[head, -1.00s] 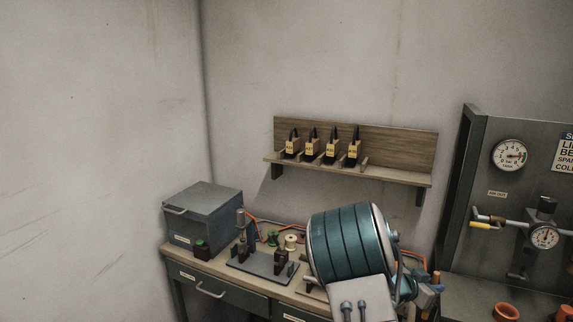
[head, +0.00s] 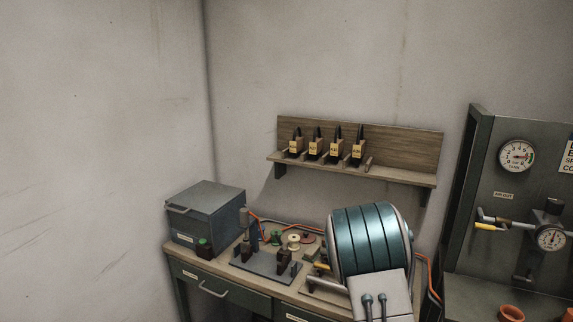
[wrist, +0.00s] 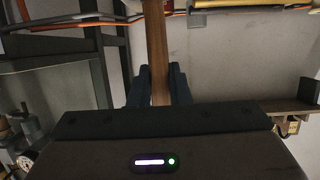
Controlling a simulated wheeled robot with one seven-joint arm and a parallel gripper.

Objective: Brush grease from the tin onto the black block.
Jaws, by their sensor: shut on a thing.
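In the wrist view my gripper (wrist: 161,88) is shut on a flat wooden handle (wrist: 157,45), probably the brush's; its far end and bristles are out of view. In the head view my gripper is not clearly seen; my arm covers the bench's right part. Dark blocks (head: 284,262) stand upright on a grey plate (head: 262,268) on the bench. I cannot tell which is the task's black block. I cannot pick out the grease tin for sure.
A grey metal box (head: 208,212) stands at the bench's left end. Spools (head: 293,242) lie behind the plate. A gauge panel (head: 530,190) is at right.

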